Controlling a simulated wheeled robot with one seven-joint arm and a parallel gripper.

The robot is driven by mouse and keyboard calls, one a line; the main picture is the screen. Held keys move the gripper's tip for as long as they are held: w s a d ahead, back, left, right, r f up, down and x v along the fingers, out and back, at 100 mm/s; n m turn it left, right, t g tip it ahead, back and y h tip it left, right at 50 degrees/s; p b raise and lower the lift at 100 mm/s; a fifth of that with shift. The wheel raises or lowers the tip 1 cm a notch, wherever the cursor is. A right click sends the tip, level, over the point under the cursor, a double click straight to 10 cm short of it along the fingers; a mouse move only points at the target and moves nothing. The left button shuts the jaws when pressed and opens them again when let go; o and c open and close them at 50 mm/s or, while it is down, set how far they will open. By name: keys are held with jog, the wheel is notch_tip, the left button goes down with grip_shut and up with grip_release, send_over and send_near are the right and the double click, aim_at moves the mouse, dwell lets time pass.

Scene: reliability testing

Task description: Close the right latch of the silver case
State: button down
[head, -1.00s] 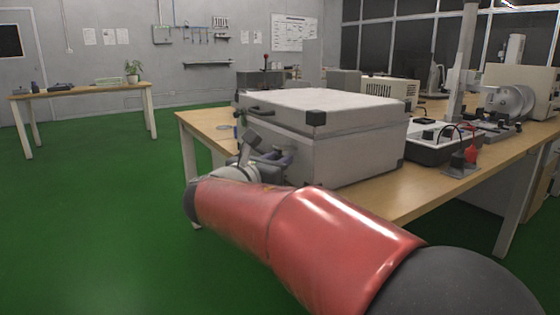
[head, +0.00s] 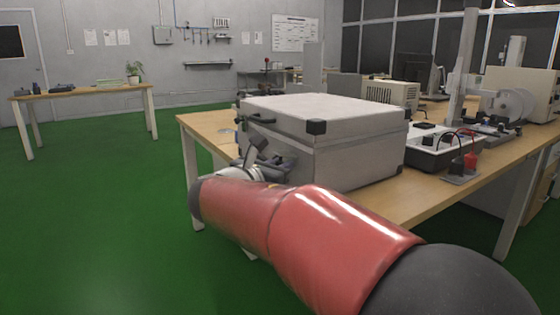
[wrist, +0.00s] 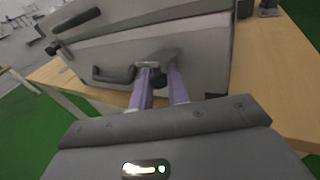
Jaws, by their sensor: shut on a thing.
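The silver case (head: 355,160) stands on the wooden table with its lid down. It also fills the top of the wrist view (wrist: 205,55). My gripper (wrist: 160,84) is at the front face of the case, its two purple fingers on either side of the right latch (wrist: 151,65), a small metal and dark piece, and shut on it. Whether this latch is fastened I cannot tell. A black handle (wrist: 114,76) sits left of it, and another dark part (wrist: 52,48) further left may be the other latch. In the head view my arm and wrist hide most of the latch side.
The wooden table (head: 425,195) has a bare strip in front of and beside the case. A white tray (head: 430,155) with dark items and a red connector (head: 470,160) stand to the right. Green floor (head: 90,220) is open on the left.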

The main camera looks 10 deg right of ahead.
aim_at(279, 153)
jog(key=r+g+y+p, duration=0.1)
jog(key=r+p, duration=0.1)
jog(key=p, duration=0.2)
jog(key=shift+a+m+y+p, duration=0.1)
jog(key=shift+m+y+p, duration=0.2)
jog(key=shift+m+p, duration=0.1)
jog(key=y+p, duration=0.1)
jog(key=m+g+y+p, duration=0.1)
jog(key=p, duration=0.1)
jog(key=shift+a+r+g, duration=0.1)
jog(key=shift+r+g, duration=0.15)
jog(key=shift+g, duration=0.05)
jog(key=g+y, duration=0.1)
jog(key=y, duration=0.1)
jog(key=r+m+y, duration=0.1)
jog(key=shift+d+g+y+p, duration=0.2)
jog(key=shift+g+y+p, duration=0.2)
jog(key=y, duration=0.1)
jog(key=r+m+g+y, duration=0.1)
jog(key=y, duration=0.1)
jog(key=d+g+y, duration=0.1)
jog(key=shift+w+r+m+y, duration=0.15)
jog(key=shift+r+m+y, duration=0.15)
jog(key=c, duration=1.7)
grip_release()
jog(key=shift+r, duration=0.1)
